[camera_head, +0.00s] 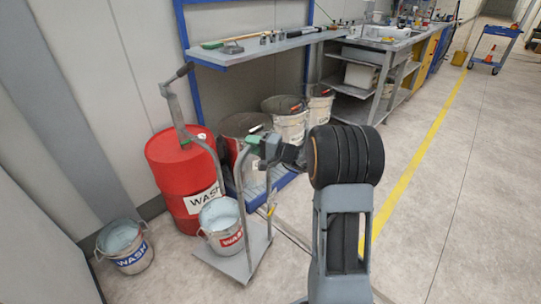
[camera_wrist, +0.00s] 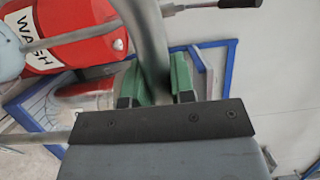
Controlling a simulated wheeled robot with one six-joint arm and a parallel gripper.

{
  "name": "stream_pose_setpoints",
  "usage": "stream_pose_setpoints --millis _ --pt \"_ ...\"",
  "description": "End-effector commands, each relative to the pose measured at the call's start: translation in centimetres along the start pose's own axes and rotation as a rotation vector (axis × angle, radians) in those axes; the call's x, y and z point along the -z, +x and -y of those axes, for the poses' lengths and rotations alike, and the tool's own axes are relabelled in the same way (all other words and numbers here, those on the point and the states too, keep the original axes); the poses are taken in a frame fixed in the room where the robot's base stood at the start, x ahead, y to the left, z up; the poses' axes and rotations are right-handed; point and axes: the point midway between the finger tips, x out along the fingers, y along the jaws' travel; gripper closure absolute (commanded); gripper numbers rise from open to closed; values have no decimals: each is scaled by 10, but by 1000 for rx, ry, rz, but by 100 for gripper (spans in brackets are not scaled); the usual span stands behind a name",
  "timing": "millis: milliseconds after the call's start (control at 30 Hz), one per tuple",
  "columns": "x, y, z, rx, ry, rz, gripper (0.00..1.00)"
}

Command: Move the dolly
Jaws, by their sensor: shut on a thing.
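The dolly (camera_head: 257,254) is a low grey platform with a tall tubular handle, standing on the floor left of my arm in the head view. A metal bucket with a red label (camera_head: 223,228) stands on it. My gripper (camera_head: 253,141) is at the top of the handle's near upright. In the wrist view my gripper (camera_wrist: 156,84) has its green pads on both sides of the grey handle tube (camera_wrist: 150,35), shut on it. The dolly's wheels cannot be made out.
A red WASH drum (camera_head: 176,168) stands close behind the dolly, and another WASH bucket (camera_head: 126,249) left of it. A blue-framed workbench (camera_head: 270,44) with buckets below runs along the wall. Right of the yellow floor line (camera_head: 425,150) the floor is clear, with a blue cart (camera_head: 495,45) far off.

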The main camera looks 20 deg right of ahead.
Motion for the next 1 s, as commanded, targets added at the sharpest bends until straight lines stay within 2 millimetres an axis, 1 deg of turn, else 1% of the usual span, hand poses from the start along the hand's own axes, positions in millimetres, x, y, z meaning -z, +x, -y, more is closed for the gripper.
stream_pose_setpoints --millis 33,133,167,433,867,1000 --pt "-3 1 -17 -33 12 1 100" --pt "-4 2 -18 -34 13 4 100" --pt "-4 2 -18 -34 13 4 75" --pt "-4 2 -16 -32 13 4 49" --pt "-4 2 -11 -23 8 4 49" --pt "-2 -10 -11 -21 6 2 49"
